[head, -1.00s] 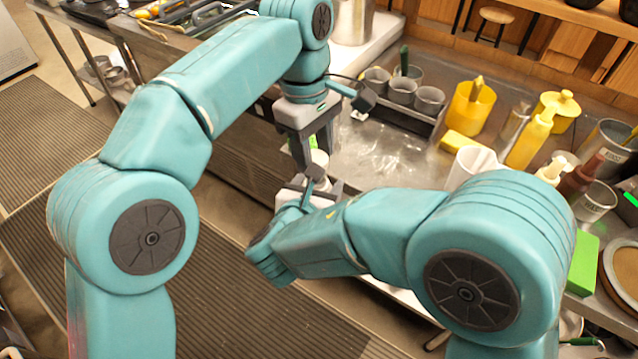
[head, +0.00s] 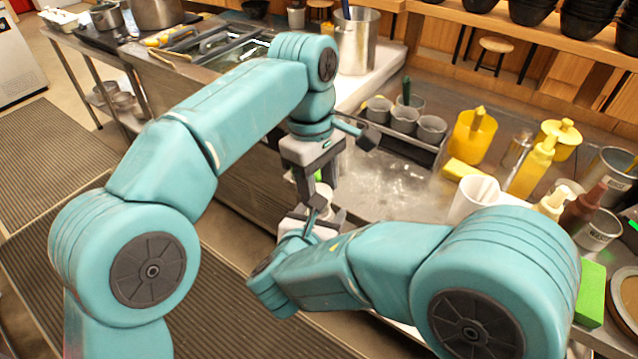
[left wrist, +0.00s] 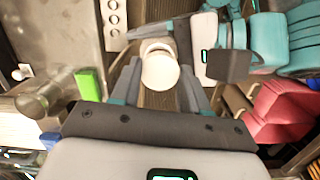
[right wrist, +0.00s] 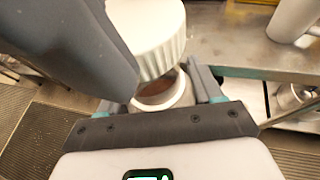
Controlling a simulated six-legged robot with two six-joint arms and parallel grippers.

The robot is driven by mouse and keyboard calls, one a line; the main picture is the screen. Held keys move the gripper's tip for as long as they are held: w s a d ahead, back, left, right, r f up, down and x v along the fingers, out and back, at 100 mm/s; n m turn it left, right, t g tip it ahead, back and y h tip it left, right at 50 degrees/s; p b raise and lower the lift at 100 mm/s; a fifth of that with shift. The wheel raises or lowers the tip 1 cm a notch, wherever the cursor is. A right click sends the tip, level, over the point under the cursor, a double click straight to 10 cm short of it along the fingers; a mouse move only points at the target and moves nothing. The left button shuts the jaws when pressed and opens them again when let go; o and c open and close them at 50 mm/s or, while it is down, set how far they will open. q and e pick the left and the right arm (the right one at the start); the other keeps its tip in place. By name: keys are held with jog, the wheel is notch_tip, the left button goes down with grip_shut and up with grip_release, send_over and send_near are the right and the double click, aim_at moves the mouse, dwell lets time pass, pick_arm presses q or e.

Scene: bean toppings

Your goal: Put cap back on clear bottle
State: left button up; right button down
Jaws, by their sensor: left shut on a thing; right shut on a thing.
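My left gripper (head: 324,178) points down and is shut on the white cap (left wrist: 160,66). The cap is ribbed in the right wrist view (right wrist: 150,38). My right gripper (head: 316,212) comes from the right, below the left one, shut on the clear bottle (right wrist: 168,98). The bottle shows a pale rim and reddish-brown inside. The cap is above the bottle, with part of the bottle's rim showing below it. I cannot tell whether they touch. In the head view the grippers hide most of the bottle.
A metal counter (head: 385,190) lies behind the grippers. It bears a rack of metal cups (head: 404,120), a white pitcher (head: 473,199), a yellow container (head: 472,134), a yellow bottle (head: 532,168) and a green block (head: 591,292). Floor mats (head: 60,135) lie at the left.

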pick_arm(q)
jog(key=shift+f, duration=0.85)
jog(key=shift+f, duration=0.95)
dwell(0.4)
jog(key=shift+r, duration=0.25)
jog(key=shift+s+r, duration=0.25)
jog(key=shift+r, duration=0.05)
dwell(0.8)
jog(key=shift+w+f, duration=0.1)
jog(key=shift+f, duration=0.5)
jog(key=shift+w, duration=0.15)
dwell(0.4)
jog(key=shift+a, duration=0.1)
jog(key=shift+r, duration=0.2)
